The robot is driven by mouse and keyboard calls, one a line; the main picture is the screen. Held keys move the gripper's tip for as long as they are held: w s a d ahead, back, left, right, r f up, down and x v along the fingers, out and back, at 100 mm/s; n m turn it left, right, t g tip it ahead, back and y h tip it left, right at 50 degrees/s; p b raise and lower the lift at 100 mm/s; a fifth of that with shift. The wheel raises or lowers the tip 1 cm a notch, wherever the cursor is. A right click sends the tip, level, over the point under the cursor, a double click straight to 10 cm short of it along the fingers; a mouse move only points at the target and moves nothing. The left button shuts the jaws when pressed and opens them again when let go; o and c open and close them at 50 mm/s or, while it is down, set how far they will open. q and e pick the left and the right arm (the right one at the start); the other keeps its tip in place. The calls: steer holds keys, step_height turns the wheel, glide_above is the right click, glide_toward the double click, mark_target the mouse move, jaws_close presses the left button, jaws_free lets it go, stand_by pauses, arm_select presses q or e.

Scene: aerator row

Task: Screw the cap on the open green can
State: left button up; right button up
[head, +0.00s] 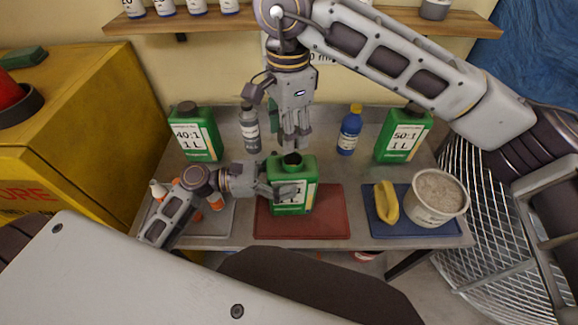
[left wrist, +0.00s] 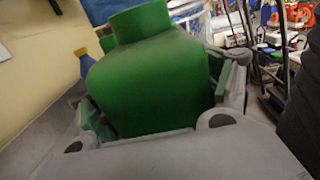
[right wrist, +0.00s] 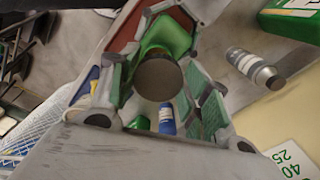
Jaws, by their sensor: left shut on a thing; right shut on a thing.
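The green can (head: 291,206) stands upright on the red mat (head: 330,216) in the middle of the bench. My left gripper (head: 284,190) is shut around its body from the left. The left wrist view shows the can (left wrist: 150,85) between the fingers, with its neck at the top edge. My right gripper (head: 293,143) points down right above the can's neck. It is shut on the dark round cap (right wrist: 158,79), which also shows dark at the can's mouth in the head view (head: 292,158). I cannot tell whether the cap touches the neck.
Capped green cans stand at the back left (head: 195,136) and back right (head: 404,136). A grey bottle (head: 250,132) and a blue bottle (head: 349,132) stand behind. A blue mat (head: 385,230) holds a yellow object (head: 386,202) and a grey bucket (head: 436,204). A shelf (head: 360,20) runs above.

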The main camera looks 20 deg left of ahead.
arm_select(q)
steer(key=shift+d+f, duration=0.1)
steer(key=shift+f, duration=0.05)
steer(key=shift+s, duration=0.1)
arm_select(e)
steer(key=f, duration=0.4)
steer(key=shift+d+f, duration=0.2)
steer(key=shift+f, duration=0.05)
steer(key=shift+w+f, duration=0.1)
arm_select(q)
steer(key=shift+f, duration=0.1)
arm_select(e)
steer(key=shift+f, duration=0.8)
arm_select(q)
steer(key=shift+f, duration=0.1)
arm_select(e)
steer(key=shift+f, duration=0.55)
stand_by(0.8)
